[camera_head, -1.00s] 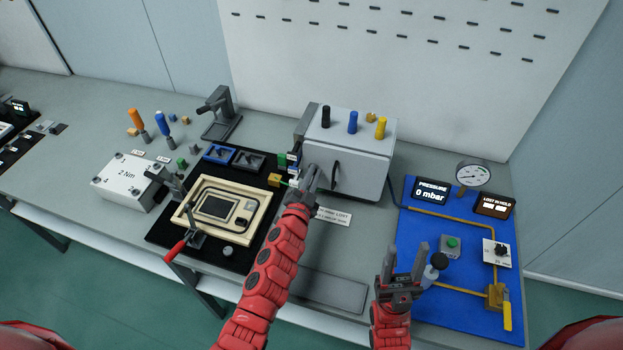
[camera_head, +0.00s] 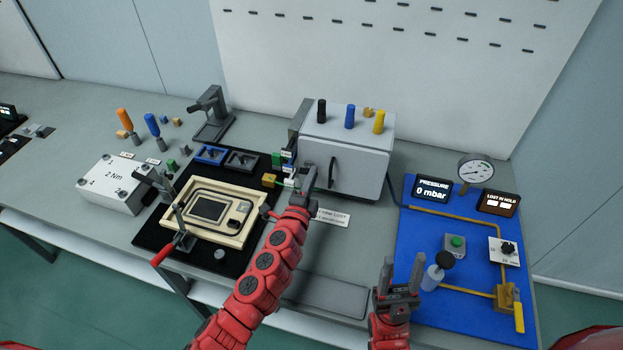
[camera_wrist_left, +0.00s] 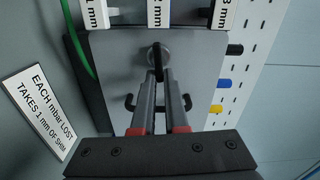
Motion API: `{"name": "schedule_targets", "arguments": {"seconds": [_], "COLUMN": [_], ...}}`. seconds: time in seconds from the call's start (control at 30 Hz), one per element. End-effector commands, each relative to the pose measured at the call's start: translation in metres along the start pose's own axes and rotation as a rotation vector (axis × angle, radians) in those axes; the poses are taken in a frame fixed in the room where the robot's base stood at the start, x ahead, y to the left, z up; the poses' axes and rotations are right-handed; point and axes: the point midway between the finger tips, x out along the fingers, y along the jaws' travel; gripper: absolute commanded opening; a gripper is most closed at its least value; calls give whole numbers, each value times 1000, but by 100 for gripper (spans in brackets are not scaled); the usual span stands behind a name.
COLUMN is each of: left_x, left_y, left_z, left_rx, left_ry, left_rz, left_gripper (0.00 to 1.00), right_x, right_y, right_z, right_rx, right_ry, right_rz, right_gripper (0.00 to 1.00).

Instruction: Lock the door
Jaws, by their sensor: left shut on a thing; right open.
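The door (camera_head: 350,178) is the grey front of a box at the back of the bench, and it looks closed. A dark upright handle (camera_head: 333,172) is on it. My left gripper (camera_head: 308,174) is at the door's left side. In the left wrist view the gripper (camera_wrist_left: 158,78) is shut on a dark round knob (camera_wrist_left: 158,52) on the door face. The fingers partly hide the knob and cross in front of the handle (camera_wrist_left: 187,102), so its exact turn is hard to tell.
Black, blue and yellow-handled pieces stand on the box (camera_head: 312,123). Step blocks with mm labels (camera_wrist_left: 160,12) sit beside the door. A blue panel (camera_head: 420,270) with a gauge (camera_head: 476,171) is at right; its pressure display (camera_head: 433,189) reads 0 mbar. A clamped frame (camera_head: 187,224) is at left.

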Motion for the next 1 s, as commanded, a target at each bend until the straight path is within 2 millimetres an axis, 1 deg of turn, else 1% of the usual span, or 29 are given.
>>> {"name": "schedule_targets", "arguments": {"seconds": [0.1,0.3,0.8,0.83,0.97,1.0], "left_x": [0,0,0,0,0,0], "left_y": [2,2,3,3,3,3], "left_z": [0,0,1,1,1,1], "left_rx": [51,100,114,114,114,114], "left_ry": [0,-1,-2,-1,-1,-1], "left_rz": [0,1,1,1,1,1], "left_gripper": [0,0,0,16,40,41], "right_x": [-4,-5,-6,-6,-6,-6], "right_y": [0,0,0,0,0,0], "right_z": [1,1,1,1,1,1], "right_rx": [0,0,0,0,0,0], "right_ry": [0,0,0,0,0,0], "right_rz": [0,0,0,0,0,0], "right_gripper": [50,50,50,50,50,50]}}
